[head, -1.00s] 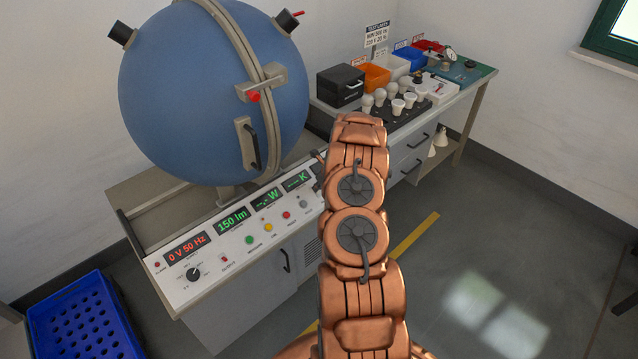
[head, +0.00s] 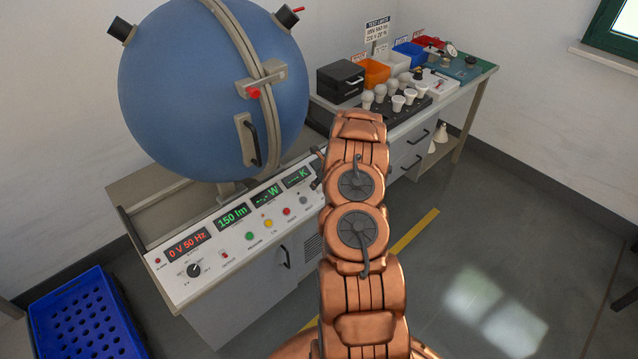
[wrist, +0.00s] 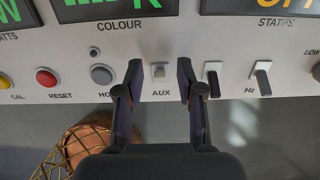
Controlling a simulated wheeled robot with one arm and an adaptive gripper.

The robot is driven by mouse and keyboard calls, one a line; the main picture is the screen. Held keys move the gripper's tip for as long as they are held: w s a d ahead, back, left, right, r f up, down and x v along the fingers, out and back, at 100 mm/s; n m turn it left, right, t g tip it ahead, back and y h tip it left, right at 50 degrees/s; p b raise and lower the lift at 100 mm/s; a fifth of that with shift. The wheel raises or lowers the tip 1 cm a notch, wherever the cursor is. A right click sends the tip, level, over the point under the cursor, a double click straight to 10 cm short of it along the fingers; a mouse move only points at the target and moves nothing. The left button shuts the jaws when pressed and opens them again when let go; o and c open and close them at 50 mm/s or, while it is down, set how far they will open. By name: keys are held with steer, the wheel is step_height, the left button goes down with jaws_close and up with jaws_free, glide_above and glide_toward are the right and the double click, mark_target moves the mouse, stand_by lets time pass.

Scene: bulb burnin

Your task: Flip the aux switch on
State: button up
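The aux switch (wrist: 158,71) is a small grey switch on the white panel, with the label AUX below it in the wrist view. Whether it is on or off I cannot tell. My gripper (wrist: 154,78) is open, with one dark finger left of the switch and the other right of it. Nothing is held between the fingers, and whether they touch the panel is not clear. In the head view my own arm hides the switch and most of the gripper.
In the wrist view, a grey round knob (wrist: 101,75) is left of the switch and a dark-slotted lever (wrist: 212,79) is close on the right. The head view shows the big blue sphere (head: 190,90) above the console and a blue crate (head: 85,320) on the floor.

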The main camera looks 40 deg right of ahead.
steer(key=shift+r, duration=0.1)
steer(key=v, duration=1.1)
steer(key=shift+s+r, duration=0.25)
steer(key=shift+r, duration=0.1)
stand_by(0.4)
